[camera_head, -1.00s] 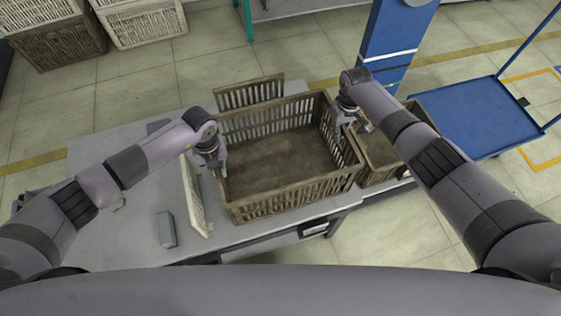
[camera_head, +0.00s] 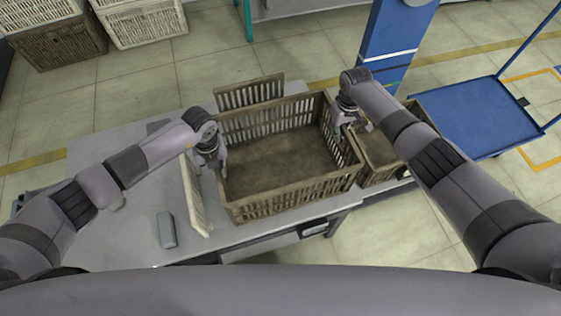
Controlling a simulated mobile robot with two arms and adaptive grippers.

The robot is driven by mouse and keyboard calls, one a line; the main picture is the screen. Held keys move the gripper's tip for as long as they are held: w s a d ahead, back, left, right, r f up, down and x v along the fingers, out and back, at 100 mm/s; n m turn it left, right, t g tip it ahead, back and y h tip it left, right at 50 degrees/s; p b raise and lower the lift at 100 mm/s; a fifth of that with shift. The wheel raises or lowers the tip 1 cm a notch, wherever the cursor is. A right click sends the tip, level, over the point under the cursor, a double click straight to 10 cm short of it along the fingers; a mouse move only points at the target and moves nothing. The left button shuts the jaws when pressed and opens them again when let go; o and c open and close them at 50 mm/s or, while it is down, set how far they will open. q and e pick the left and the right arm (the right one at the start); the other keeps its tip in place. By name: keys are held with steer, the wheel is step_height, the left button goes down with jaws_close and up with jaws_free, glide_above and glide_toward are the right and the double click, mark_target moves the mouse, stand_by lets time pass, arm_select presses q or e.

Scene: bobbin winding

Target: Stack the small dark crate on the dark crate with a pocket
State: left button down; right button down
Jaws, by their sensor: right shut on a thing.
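I cannot tell for sure which one the task calls small, and no pocket shows clearly. My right gripper (camera_head: 339,129) is shut on the right wall of the middle crate, pointing down. My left gripper (camera_head: 217,168) points down at the left wall of the middle crate; its fingertips are too small to read.
A dark slatted panel (camera_head: 249,93) stands behind the middle crate, and a pale one (camera_head: 194,198) at its left. A grey object (camera_head: 166,230) lies on the grey table (camera_head: 125,232). A blue column (camera_head: 395,40) and blue cart (camera_head: 478,115) stand beyond.

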arm_select(q)
steer(key=shift+r, duration=0.2)
arm_select(e)
steer(key=shift+r, duration=0.2)
